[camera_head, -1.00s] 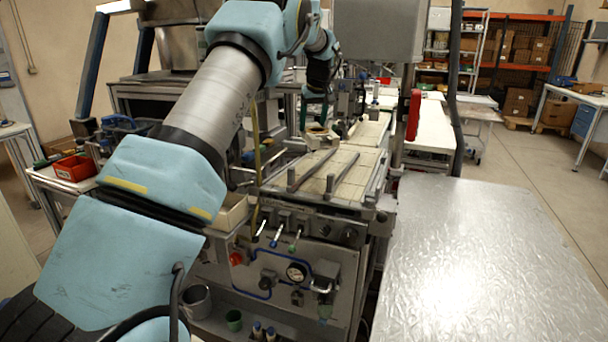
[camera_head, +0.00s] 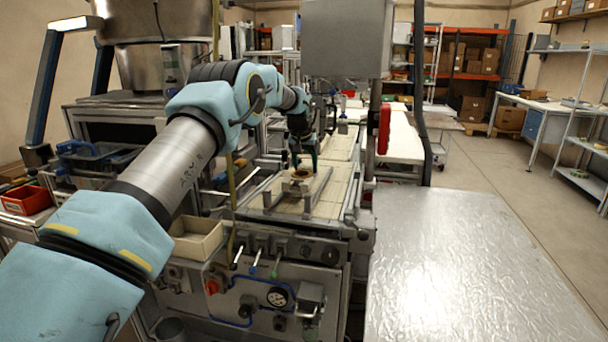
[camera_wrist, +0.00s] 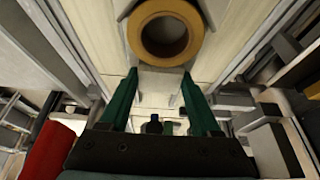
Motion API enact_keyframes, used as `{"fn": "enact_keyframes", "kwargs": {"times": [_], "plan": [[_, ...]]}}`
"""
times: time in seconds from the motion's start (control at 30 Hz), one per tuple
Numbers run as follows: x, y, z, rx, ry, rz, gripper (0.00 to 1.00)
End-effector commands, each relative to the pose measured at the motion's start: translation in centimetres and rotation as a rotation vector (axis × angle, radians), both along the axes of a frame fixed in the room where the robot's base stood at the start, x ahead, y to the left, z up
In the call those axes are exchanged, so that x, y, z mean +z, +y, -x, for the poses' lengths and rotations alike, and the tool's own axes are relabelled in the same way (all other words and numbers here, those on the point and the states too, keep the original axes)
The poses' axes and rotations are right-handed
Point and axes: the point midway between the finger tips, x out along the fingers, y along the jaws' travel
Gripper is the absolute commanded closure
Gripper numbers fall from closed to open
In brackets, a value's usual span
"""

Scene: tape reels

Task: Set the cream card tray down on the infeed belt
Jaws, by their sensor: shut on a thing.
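The cream card tray (camera_head: 321,180) is at my gripper (camera_head: 303,158), over the near part of the cream, segmented infeed belt (camera_head: 325,208). A round tape reel lies in the tray. In the wrist view the yellow-brown reel (camera_wrist: 165,30) shows from above, and the near edge of the tray (camera_wrist: 160,78) lies between the green fingertips of my gripper (camera_wrist: 160,80). My gripper is shut on the tray. I cannot tell whether the tray's underside touches the belt.
Metal rails (camera_head: 268,195) run along the belt. A cream open bin (camera_head: 195,240) sits at the front left of the machine. A red handle (camera_head: 384,130) stands on a post at the right. A bare shiny metal table (camera_head: 470,270) fills the right foreground.

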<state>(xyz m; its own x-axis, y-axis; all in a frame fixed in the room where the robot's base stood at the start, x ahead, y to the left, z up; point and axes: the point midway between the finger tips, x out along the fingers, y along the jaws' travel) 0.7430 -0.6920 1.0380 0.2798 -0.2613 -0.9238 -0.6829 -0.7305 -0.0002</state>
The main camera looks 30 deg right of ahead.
Motion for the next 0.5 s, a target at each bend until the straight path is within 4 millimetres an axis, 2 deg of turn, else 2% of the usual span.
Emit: {"fn": "enact_keyframes", "kwargs": {"times": [0.3, 0.5], "plan": [[-3.4, 0.1, 0.0, 0.002, 0.001, 0.0, 1.0], [-3.6, 0.0, 0.0, 0.002, 0.0, 0.001, 1.0]]}}
